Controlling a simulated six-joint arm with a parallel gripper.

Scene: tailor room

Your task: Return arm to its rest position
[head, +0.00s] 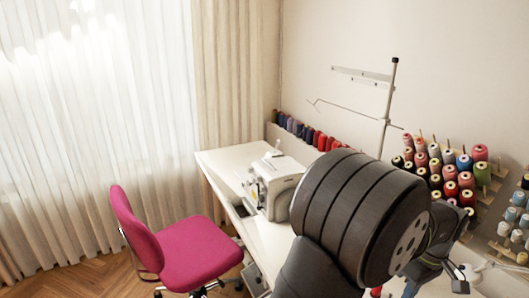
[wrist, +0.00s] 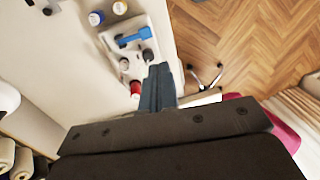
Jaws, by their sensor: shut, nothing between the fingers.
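My gripper (wrist: 159,72) points away from the camera in the wrist view, its dark fingers together with nothing between them. Its tips show over the edge of the white table (wrist: 100,75), close to a white tray (wrist: 112,38). In the head view my thick dark arm fills the lower middle and right. It hides part of the table, and the fingertips are hard to make out there.
A white sewing machine (head: 273,185) stands on the table, with thread racks (head: 450,175) behind. A thin thread stand (head: 388,105) rises behind my arm. A pink chair (head: 195,252) stands on the wooden floor.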

